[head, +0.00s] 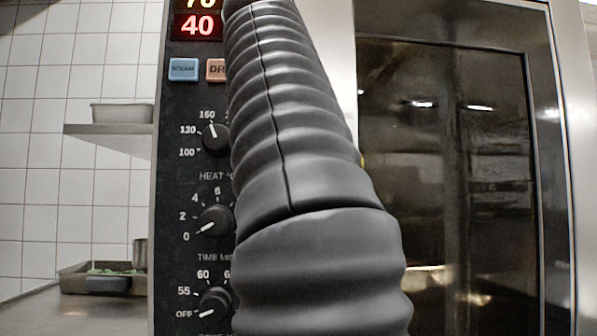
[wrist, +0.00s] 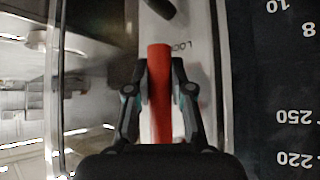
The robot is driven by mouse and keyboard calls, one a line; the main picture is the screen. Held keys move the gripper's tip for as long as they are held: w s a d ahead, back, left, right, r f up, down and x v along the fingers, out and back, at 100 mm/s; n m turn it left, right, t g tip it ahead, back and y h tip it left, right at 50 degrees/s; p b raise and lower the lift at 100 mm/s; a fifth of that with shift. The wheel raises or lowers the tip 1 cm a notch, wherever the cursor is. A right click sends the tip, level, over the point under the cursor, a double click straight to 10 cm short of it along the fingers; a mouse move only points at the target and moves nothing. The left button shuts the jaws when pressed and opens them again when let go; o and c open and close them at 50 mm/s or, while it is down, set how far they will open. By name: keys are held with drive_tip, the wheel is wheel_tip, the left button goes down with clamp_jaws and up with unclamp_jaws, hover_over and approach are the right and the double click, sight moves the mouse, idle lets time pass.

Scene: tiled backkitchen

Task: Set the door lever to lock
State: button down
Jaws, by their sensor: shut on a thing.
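The door lever (wrist: 160,62) is a red bar in the wrist view, on a pale strip between the oven door and the dark control panel. It runs up and down the picture, its end showing just past my fingertips. My gripper (wrist: 160,82) has one finger on each side of the lever and is shut on it. In the head view my arm hides the lever and my gripper.
The oven's control panel (head: 190,140) has dials, buttons and red digits. The glass oven door (head: 450,180) is on the right and looks closed. A dark rounded bar (wrist: 159,7) is at the top of the wrist view. A shelf (head: 108,130) and a tray (head: 75,280) are at left.

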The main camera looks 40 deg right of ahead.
idle(0.4)
drive_tip(key=c, duration=1)
unclamp_jaws()
drive_tip(key=shift+w, duration=0.15)
